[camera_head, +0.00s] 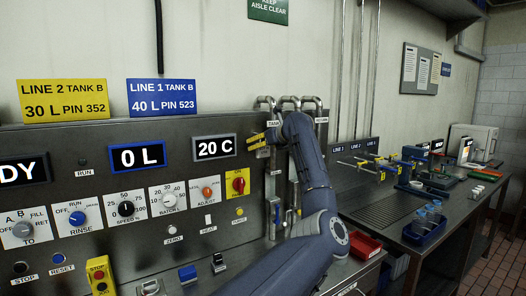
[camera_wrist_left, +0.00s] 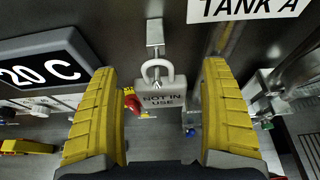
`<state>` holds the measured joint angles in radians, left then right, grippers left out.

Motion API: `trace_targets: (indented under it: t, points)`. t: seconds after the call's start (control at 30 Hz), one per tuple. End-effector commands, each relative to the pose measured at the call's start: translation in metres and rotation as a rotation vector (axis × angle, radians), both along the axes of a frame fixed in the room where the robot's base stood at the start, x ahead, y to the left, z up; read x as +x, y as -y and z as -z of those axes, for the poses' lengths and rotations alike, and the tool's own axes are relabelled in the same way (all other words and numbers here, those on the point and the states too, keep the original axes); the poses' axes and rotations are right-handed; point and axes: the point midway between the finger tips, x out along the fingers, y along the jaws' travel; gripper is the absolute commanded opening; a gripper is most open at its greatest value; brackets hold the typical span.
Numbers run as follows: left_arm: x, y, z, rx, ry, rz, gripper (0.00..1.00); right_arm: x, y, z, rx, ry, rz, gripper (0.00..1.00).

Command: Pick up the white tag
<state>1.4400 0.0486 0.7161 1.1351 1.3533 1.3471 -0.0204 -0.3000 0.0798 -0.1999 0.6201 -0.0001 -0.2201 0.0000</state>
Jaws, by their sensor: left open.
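The white tag, which looks pale grey and reads "NOT IN USE" (camera_wrist_left: 160,97), hangs upright on a white ring from a metal bracket in the left wrist view. My left gripper (camera_wrist_left: 160,112) is open, with one yellow finger to each side of the tag and a gap on both sides. In the head view my left gripper (camera_head: 258,141) is at the panel, right of the "20 C" display. I cannot make out the tag in the head view. My right gripper is not in view.
The "TANK A" label (camera_wrist_left: 248,8) is above and right of the tag. The "20 C" display (camera_wrist_left: 45,72) is at its left. A red knob (camera_head: 239,184) sits on a yellow plate below. Pipes (camera_head: 318,112) stand right of my gripper. A bench with valves (camera_head: 373,164) is farther right.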

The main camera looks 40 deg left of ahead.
Motion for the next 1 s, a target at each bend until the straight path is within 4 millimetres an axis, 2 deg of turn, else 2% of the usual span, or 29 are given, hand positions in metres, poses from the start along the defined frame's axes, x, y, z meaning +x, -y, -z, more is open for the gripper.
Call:
trace_targets:
  t: [0.3,0.7,0.73,1.0]
  points:
    - [0.0005,-0.0024,0.001,0.0,0.0,0.0,0.81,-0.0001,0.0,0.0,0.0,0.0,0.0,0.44]
    - [0.0004,-0.0022,0.0008,0.0,0.0,0.0,0.34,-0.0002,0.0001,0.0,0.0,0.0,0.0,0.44]
    - [0.0004,-0.0022,0.0008,0.0,0.0,0.0,0.32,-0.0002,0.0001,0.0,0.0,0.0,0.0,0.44]
    - [0.0004,-0.0022,0.0007,0.0,0.0,0.0,0.31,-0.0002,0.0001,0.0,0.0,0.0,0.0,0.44]
